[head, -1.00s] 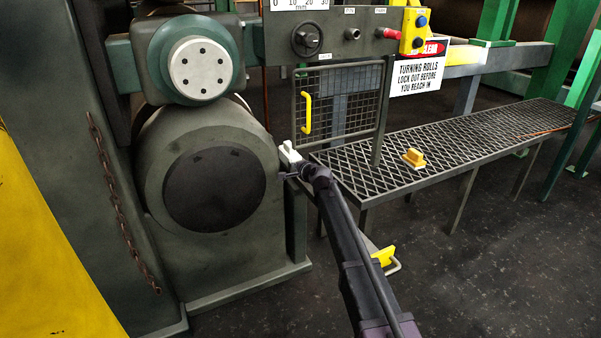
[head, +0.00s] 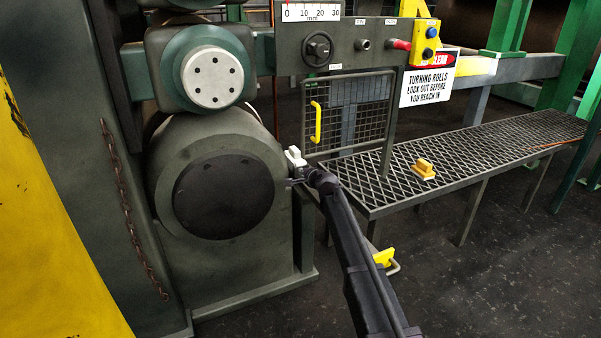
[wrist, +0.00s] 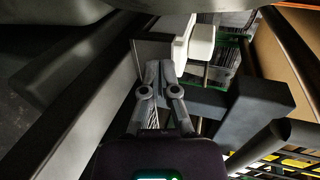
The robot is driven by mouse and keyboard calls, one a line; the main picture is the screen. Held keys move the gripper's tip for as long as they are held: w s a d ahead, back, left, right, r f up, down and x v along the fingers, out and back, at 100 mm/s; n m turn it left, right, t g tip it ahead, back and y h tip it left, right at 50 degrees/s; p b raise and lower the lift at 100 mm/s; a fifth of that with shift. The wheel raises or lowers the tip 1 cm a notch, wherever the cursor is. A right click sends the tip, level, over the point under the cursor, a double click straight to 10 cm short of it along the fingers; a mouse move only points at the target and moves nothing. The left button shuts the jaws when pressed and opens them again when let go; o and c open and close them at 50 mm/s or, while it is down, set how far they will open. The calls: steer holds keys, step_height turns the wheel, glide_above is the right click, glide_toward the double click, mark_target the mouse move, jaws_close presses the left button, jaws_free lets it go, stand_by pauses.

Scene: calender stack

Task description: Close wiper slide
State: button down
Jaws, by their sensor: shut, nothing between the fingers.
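A small white block (head: 295,157), which may be the wiper slide's grip, sits at the right edge of the large lower roll (head: 222,190). My gripper (head: 297,180) is just below it in the head view, small and partly lost against the dark metal. In the wrist view, my gripper (wrist: 158,72) is shut and empty, its fingertips close together beside a dark grey block. White pieces (wrist: 202,46) stand just beyond the fingertips, to the right. I cannot tell whether the fingers touch the block or the slide.
A mesh guard with a yellow handle (head: 316,122) stands behind the gripper. A grated walkway (head: 470,155) carrying a yellow-orange block (head: 424,169) runs right. The control panel (head: 350,48) is above. A yellow part (head: 383,258) sits low beside my arm. Dark floor is open at lower right.

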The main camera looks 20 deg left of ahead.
step_height(320, 180, up, 3)
steer(key=p, duration=0.3)
glide_above(318, 201)
steer(key=shift+w+a, duration=0.1)
steer(key=shift+a, duration=0.15)
